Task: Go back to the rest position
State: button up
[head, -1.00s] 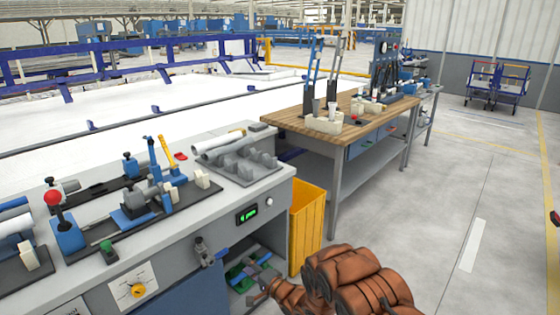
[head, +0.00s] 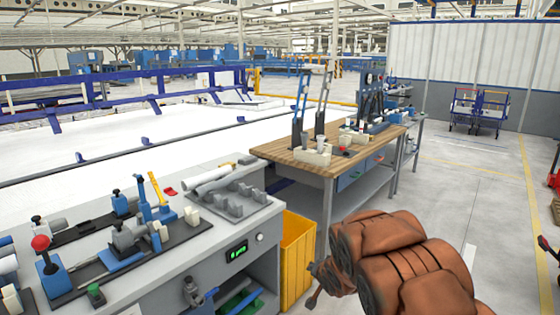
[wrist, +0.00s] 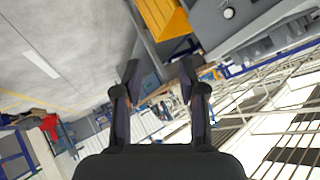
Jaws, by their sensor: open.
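My gripper (wrist: 160,82) is open and empty in the wrist view, its two dark fingers apart with nothing between them. In the head view my orange-brown arm is folded at the lower right, with the small gripper end (head: 318,278) in front of the yellow bin. Pipes (head: 207,180) lie on the grey holder (head: 240,200) at the right end of the grey workbench (head: 190,262). My gripper is apart from the pipes and the bench.
A yellow bin (head: 297,255) stands between the grey workbench and a wooden-topped table (head: 300,152). A blue fixture with a red knob (head: 41,243) is on the bench's left. Open floor (head: 450,200) lies to the right, with carts (head: 478,110) far back.

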jog(key=s+d+r+g+h+p, duration=0.1)
jog(key=s+d+r+g, duration=0.15)
jog(key=s, duration=0.45)
jog(key=s+d+r+n+g+h, duration=0.1)
jog(key=s+d+r, duration=0.3)
jog(key=s, duration=0.2)
jog(key=s+d+r+g+h+p, duration=0.1)
jog(key=s+d+r+g, duration=0.2)
jog(key=s, duration=0.4)
jog(key=s+a+r+n+g+y+p, duration=0.1)
jog(key=s+r+n+g, duration=0.1)
jog(key=s, duration=1.4)
jog(key=s+a+r+n+g+p, duration=0.1)
jog(key=s+r, duration=0.4)
jog(key=s, duration=1.1)
jog(key=shift+a+r+n+g+y+p, duration=0.3)
jog(key=shift+a+n+g, duration=0.35)
jog(key=shift+g, duration=0.5)
jog(key=shift+a+f, duration=0.1)
